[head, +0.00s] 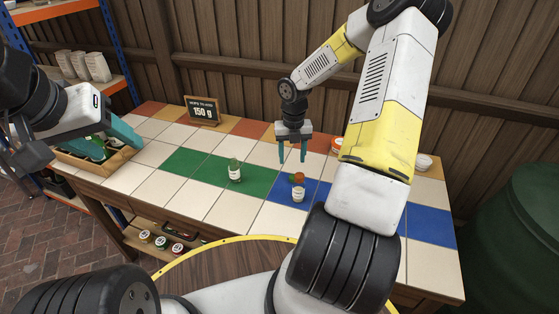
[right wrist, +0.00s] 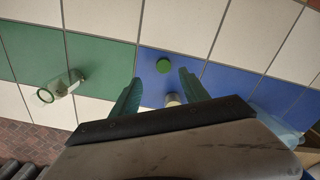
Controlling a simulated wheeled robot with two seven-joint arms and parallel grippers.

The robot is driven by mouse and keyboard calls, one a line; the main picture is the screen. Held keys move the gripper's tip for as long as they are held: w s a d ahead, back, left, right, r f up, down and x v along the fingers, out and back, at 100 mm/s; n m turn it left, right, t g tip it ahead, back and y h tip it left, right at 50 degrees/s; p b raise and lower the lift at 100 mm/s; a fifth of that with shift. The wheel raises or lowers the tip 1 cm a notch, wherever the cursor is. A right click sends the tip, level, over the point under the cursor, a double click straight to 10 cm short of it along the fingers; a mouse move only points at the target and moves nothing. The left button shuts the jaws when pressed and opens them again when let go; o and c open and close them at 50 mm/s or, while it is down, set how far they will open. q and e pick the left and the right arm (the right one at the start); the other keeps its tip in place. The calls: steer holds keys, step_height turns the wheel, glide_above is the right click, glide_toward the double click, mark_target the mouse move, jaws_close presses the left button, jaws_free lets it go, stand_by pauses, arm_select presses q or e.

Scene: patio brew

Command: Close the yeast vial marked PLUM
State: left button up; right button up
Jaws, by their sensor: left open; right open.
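A small clear vial (head: 235,172) with a pale label stands on the green tiles. In the right wrist view the vial (right wrist: 55,86) shows a green-rimmed, apparently open mouth. A second labelled vial (head: 298,193), orange at its top, stands on the blue tiles. A loose green cap (right wrist: 163,65) lies on the blue tiles just behind it, partly visible in the head view. I cannot read either label. My right gripper (head: 293,152) is open, pointing down above the cap and second vial, holding nothing. My left gripper (head: 112,140) is open at the left, by the wooden crate.
The wooden crate (head: 75,165) holds green bottles at the table's left end. A sign (head: 202,110) reading 150 g stands at the back. An orange tub (head: 336,146) and white bowl (head: 423,163) are at the back right. Pale tiles between the crate and vials are clear.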

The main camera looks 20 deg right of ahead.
mark_target(293, 177)
steer(key=shift+f, duration=1.25)
steer(key=shift+s+d+f, duration=0.15)
steer(key=shift+f, duration=1.2)
steer(key=shift+s+d+f, duration=0.1)
steer(key=shift+d+f, duration=0.05)
steer(key=shift+f, duration=1.15)
steer(key=shift+c, duration=0.2)
jaws_close()
